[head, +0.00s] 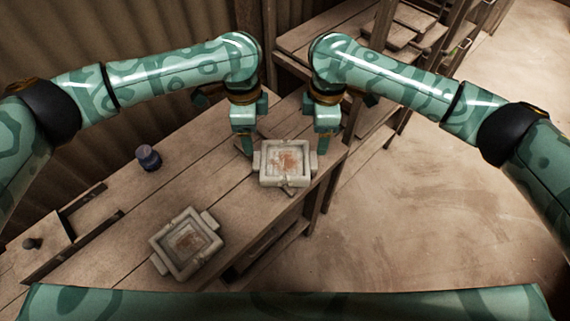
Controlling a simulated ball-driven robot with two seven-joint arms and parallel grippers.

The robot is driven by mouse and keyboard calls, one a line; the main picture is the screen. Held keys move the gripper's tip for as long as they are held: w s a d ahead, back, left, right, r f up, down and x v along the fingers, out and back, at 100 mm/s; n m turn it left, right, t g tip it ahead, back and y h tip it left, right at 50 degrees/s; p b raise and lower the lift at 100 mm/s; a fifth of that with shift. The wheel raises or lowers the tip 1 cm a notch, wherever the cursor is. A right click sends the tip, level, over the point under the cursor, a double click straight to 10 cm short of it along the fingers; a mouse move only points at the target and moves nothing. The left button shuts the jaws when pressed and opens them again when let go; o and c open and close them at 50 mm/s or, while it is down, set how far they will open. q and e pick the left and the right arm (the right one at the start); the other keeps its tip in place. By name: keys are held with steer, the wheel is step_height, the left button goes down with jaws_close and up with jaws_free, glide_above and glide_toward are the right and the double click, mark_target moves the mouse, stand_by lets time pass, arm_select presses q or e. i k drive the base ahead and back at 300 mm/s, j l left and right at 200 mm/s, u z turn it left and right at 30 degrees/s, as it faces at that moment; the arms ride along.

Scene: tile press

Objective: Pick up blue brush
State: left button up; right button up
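A small dark blue-violet object (148,158), which looks like the blue brush, stands upright on the wooden bench at the left; its bristles cannot be made out. My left gripper (248,142) points down at the left side of a pale square mould (272,177), well to the right of the blue object. My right gripper (323,143) points down at the mould's right side. The fingertips are close to the mould's side handles; I cannot tell whether they touch or grip them. Neither gripper is near the blue object.
A second pale square mould (163,262) with reddish residue lies on the near part of the bench (120,225). A dark knob (32,243) sits by a slotted fixture at the far left. Shelving (400,35) stands at the back. Open floor (430,210) is at the right.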

mark_target(148, 158)
steer(key=k, duration=1)
